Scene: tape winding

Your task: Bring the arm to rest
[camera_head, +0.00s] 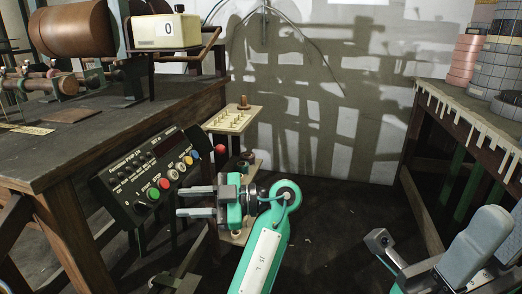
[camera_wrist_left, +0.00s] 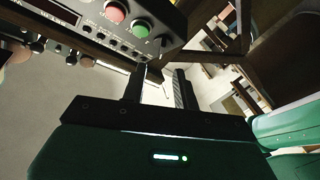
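My left gripper (camera_head: 196,202) is in the middle of the head view, pointing left, with its two fingers apart and nothing between them. It is just in front of the lower right part of the black control panel (camera_head: 124,192), near the green button; I cannot tell if they touch. In the left wrist view the fingers (camera_wrist_left: 157,88) also stand apart, with the panel's red button (camera_wrist_left: 115,12) and green button (camera_wrist_left: 141,29) above them. My right arm shows at the lower right of the head view; the state of its gripper (camera_head: 380,240) is unclear.
A dark wooden workbench (camera_head: 40,160) with a winding machine and a brown roll (camera_head: 72,30) stands at the left. A small stand with a pegged board (camera_head: 232,120) is behind my left gripper. A right table (camera_head: 470,105) carries stacked tape rolls (camera_head: 465,60). Floor between is open.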

